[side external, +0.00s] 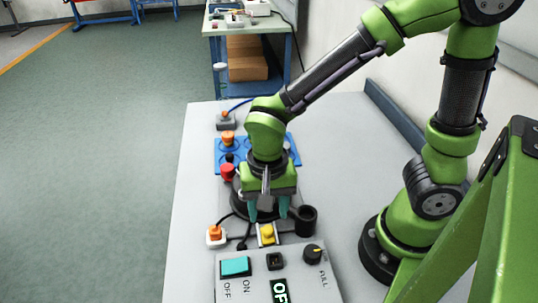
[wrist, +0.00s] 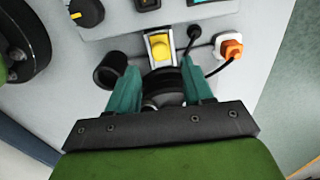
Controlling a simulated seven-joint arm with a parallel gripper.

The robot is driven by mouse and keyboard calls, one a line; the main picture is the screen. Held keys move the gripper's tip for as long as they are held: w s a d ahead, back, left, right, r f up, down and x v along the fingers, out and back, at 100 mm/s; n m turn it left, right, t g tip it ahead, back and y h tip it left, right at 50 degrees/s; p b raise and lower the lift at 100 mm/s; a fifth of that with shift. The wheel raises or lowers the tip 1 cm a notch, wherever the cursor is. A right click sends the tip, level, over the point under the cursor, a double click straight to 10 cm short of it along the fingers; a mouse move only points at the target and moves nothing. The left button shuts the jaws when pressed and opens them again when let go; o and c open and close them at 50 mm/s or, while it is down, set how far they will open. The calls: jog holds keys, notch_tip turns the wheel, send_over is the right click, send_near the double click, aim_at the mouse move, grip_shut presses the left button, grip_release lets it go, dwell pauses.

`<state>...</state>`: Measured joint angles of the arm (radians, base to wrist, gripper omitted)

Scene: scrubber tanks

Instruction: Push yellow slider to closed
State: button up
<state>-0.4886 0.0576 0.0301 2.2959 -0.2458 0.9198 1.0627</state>
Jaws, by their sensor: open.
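The yellow slider (side external: 267,234) sits in a pale slotted plate just behind the grey control panel. In the wrist view the yellow slider (wrist: 160,47) shows near the top centre, beyond my fingertips. My gripper (side external: 268,214) points down with its two teal fingers apart, just behind the slider in the side view. In the wrist view my gripper (wrist: 160,72) has nothing between its tips, and the slider lies roughly in line with the gap. I see no clear contact with the slider. A round black part lies beneath the fingers, partly hidden by them.
A black cup (side external: 302,219) stands close to the right finger. An orange plug (side external: 215,233) with a black cable is left of the slider. The control panel (side external: 300,285) carries a teal switch (side external: 235,266) and a black knob (side external: 313,253). Red and orange buttons stand behind.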

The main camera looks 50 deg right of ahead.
aim_at(268, 227)
notch_tip(268, 227, down, 5)
jog(key=shift+f, duration=0.1)
dwell(0.3)
grip_shut()
